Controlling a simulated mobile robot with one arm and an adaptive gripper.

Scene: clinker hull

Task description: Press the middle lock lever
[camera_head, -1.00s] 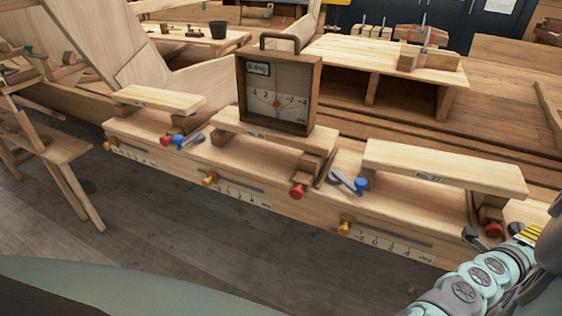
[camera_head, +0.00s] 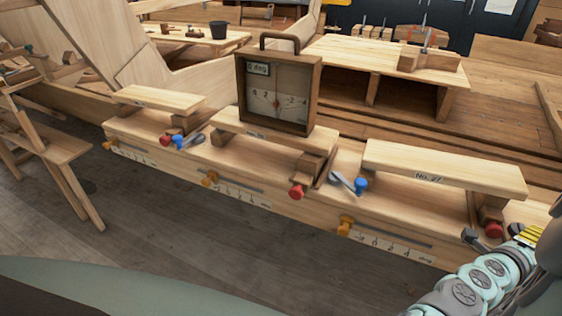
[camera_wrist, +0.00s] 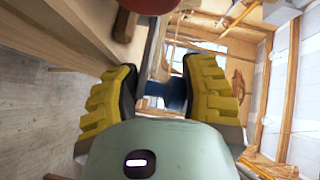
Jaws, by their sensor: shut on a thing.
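The middle lock lever (camera_head: 341,181) is a grey lever with a blue knob (camera_head: 361,186), right of the middle red knob (camera_head: 297,191). Nothing touches it in the head view. My gripper (camera_head: 490,242) is well to its right, at the right end of the long bench, beside the right red knob (camera_head: 494,230). In the wrist view my gripper (camera_wrist: 160,85) has its yellow-backed fingers around a blue knob (camera_wrist: 173,96), partly hidden between them. The right lever is hidden by my gripper in the head view. A left lever (camera_head: 197,139) has a blue knob too.
A wooden dial box (camera_head: 279,92) stands on the middle plank (camera_head: 225,123); its display appears to read 0 deg. The plank marked No. 27 (camera_head: 450,165) lies between the middle lever and my gripper. Orange sliders (camera_head: 346,225) line the bench front. Floor in front is clear.

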